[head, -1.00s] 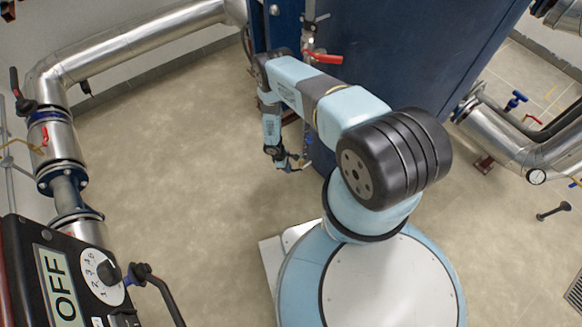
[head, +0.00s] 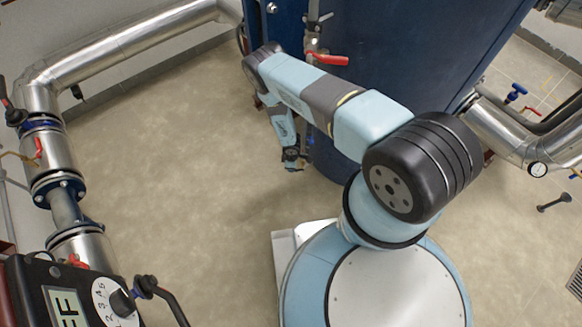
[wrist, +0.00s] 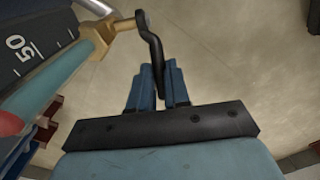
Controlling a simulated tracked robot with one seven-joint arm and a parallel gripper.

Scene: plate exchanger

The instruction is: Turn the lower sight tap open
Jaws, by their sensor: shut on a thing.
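In the wrist view the lower sight tap has a brass body (wrist: 97,35) and a black cranked lever (wrist: 153,45). The lever runs down from the brass stem, and its end lies between the two blue fingers of my gripper (wrist: 159,88). My gripper is shut on that lever. In the head view my gripper (head: 293,162) is low beside the dark blue exchanger, small and partly hidden by my own wrist. The tap cannot be made out clearly there.
A pale sight tube (wrist: 55,80) and a dark scale marked 50 (wrist: 22,48) lie left of the gripper. A red-handled lever (head: 326,58) sits higher on the blue exchanger (head: 410,60). Insulated pipes (head: 130,45) run at left; open floor (head: 170,150) lies between.

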